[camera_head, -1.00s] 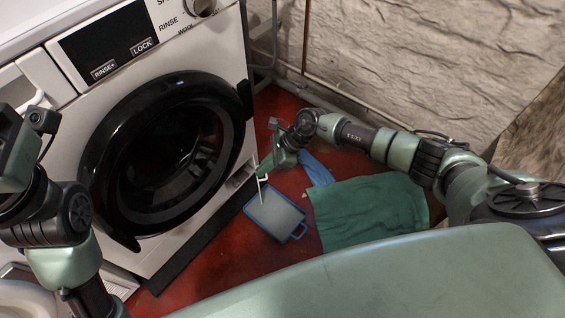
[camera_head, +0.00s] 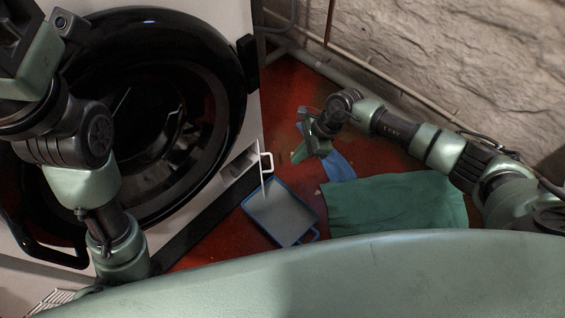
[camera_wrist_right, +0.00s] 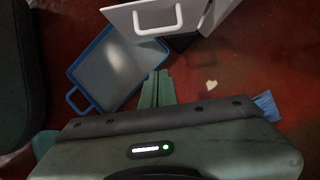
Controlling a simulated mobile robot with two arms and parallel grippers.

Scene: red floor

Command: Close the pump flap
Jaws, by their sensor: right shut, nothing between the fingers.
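The white pump flap (camera_head: 261,172) stands open at the washing machine's lower right corner, edge-on in the head view, with its pale loop handle (camera_head: 267,160) sticking out. Its recess (camera_head: 240,165) is uncovered. The right wrist view shows the flap (camera_wrist_right: 125,22) and its handle (camera_wrist_right: 158,22) at the top. My right gripper (camera_head: 298,153) is shut and empty, low over the floor, to the right of the flap and apart from it. Its closed fingers (camera_wrist_right: 157,76) point toward the flap. My left arm is at the left; its fingertips are not visible.
A blue-rimmed tray (camera_head: 301,240) lies on the red floor below the flap. A blue cloth (camera_head: 340,167) and a green cloth (camera_head: 395,203) lie to its right. Pipes (camera_head: 345,78) run along the stone wall behind. Bare floor (camera_head: 285,90) shows beside the machine.

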